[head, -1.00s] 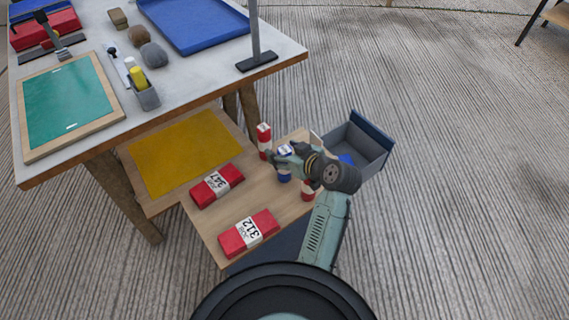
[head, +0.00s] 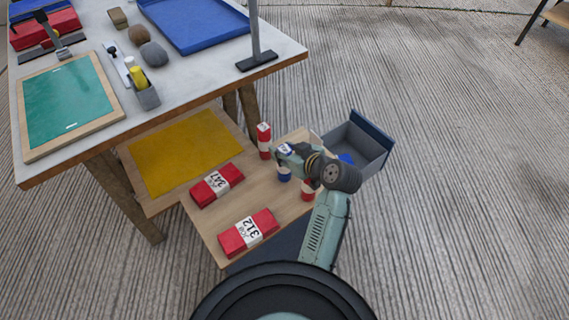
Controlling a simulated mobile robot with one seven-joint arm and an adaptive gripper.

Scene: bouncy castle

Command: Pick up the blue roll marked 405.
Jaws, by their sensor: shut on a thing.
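The blue roll (head: 284,174) with a white band stands upright on the low wooden board, near its right side. My gripper (head: 287,158) reaches over from the right and is shut on the roll around its upper part. The roll's top shows just above the fingers and its blue lower end below them. The fingers hide its middle, and I cannot read its number. I cannot tell whether its base is clear of the board.
A red-and-white roll (head: 264,140) stands behind, and another (head: 308,190) stands close under my wrist. Red packs marked 347 (head: 216,186) and 312 (head: 249,232) lie on the board (head: 205,222). A grey open bin (head: 371,152) is at right, the higher table (head: 190,84) at left.

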